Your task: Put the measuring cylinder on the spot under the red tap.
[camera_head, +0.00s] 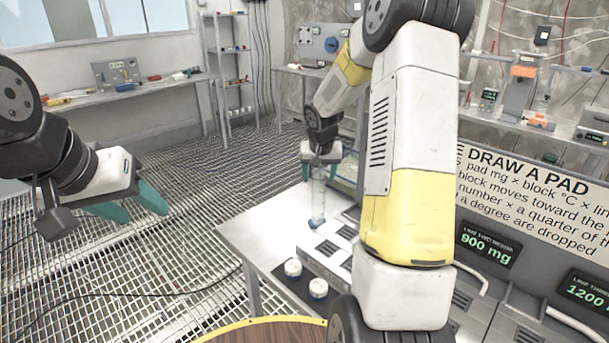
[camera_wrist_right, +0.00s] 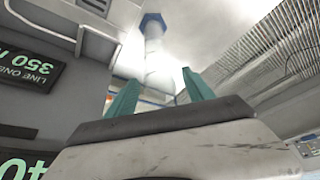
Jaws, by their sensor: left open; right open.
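The measuring cylinder (camera_head: 318,192) is a clear tube with a blue foot, upright on the steel bench (camera_head: 262,222). In the right wrist view the cylinder (camera_wrist_right: 153,50) shows its blue foot at the top, and its tube runs towards the gap between my fingers. My right gripper (camera_head: 320,165) is at the cylinder's upper part; its teal fingers (camera_wrist_right: 160,92) are apart in the wrist view. Whether they touch the tube I cannot tell. My left gripper (camera_head: 132,207) is open and empty over the floor grating at the left. I cannot make out a red tap or its spot; my right arm hides part of the bench.
Two white round-topped pieces (camera_head: 305,278) are at the bench's near side, beside a row of dark-slotted blocks (camera_head: 328,248). A display reading 900 mg (camera_head: 485,247) and a sign (camera_head: 540,195) are at the right. A wooden round top (camera_head: 270,331) is at the bottom.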

